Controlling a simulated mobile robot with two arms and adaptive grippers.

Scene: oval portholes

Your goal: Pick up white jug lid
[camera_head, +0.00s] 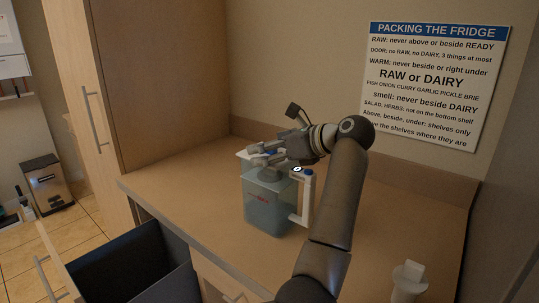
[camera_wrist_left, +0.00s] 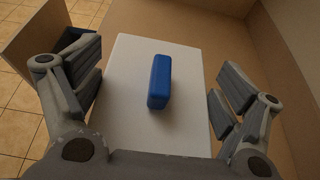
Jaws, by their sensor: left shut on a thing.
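The white jug lid (camera_wrist_left: 132,120) with a raised blue grip bar (camera_wrist_left: 160,82) fills the middle of the left wrist view. The jug (camera_head: 268,208) is a translucent blue-grey container with a white side handle (camera_head: 306,198), upright on the counter. My left gripper (camera_head: 268,155) is over the top of the jug and hides most of the lid in the head view. In the wrist view its fingers (camera_wrist_left: 160,88) are at the two opposite sides of the lid, shut on it. I cannot tell whether the lid is raised off the jug. My right gripper is not in view.
The counter (camera_head: 190,185) is mostly clear around the jug. A dark open drawer (camera_head: 135,262) juts out at the front left. A tall wooden cabinet (camera_head: 160,80) stands at the left. A small whitish object (camera_head: 408,280) is at the front right. A sign (camera_head: 436,85) hangs on the wall.

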